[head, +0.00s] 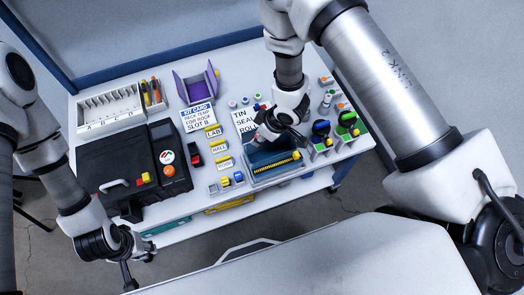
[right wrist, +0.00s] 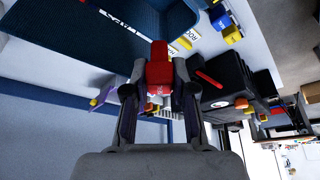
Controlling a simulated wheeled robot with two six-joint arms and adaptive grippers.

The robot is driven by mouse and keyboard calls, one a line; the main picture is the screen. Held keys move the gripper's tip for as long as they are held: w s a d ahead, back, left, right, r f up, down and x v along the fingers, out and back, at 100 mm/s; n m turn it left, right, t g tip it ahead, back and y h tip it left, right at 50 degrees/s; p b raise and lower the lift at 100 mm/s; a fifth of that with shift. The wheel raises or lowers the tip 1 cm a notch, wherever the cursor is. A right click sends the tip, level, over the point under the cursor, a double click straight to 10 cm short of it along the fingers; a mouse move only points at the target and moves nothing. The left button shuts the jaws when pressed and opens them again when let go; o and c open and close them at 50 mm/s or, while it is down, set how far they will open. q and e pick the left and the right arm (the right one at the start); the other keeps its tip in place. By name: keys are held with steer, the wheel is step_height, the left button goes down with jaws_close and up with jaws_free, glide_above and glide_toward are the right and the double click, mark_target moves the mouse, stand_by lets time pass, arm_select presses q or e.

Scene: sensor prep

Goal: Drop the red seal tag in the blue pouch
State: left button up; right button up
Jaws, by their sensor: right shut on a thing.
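My right gripper (right wrist: 158,75) is shut on the red seal tag (right wrist: 158,62), which stands out between its fingertips in the right wrist view. In the head view my right gripper (head: 264,138) is low over the back left part of the blue pouch (head: 268,160), and the tag is not clearly visible there. The pouch has a yellow-and-black strip along its front. Its blue fabric also fills the upper left of the right wrist view (right wrist: 110,38). My left gripper (head: 128,274) hangs at the lower left, off the table; its fingers are too unclear to judge.
A black case (head: 120,170) stands left on the white table. A label card (head: 197,118), a purple holder (head: 196,84) and a white sorter (head: 108,106) are at the back. Green-based stands (head: 347,128) are right of the pouch. Small yellow-tabbed labels (head: 219,148) lie between case and pouch.

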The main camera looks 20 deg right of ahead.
steer(key=shift+f+b, duration=0.55)
steer(key=shift+b, duration=0.05)
step_height(320, 180, down, 5)
steer(key=b, duration=0.4)
steer(key=shift+b, duration=0.35)
steer(key=shift+r, duration=0.1)
steer(key=o, duration=1)
steer(key=shift+r, duration=0.15)
step_height(320, 180, up, 7)
steer(key=p, duration=0.7)
steer(key=shift+a, duration=0.1)
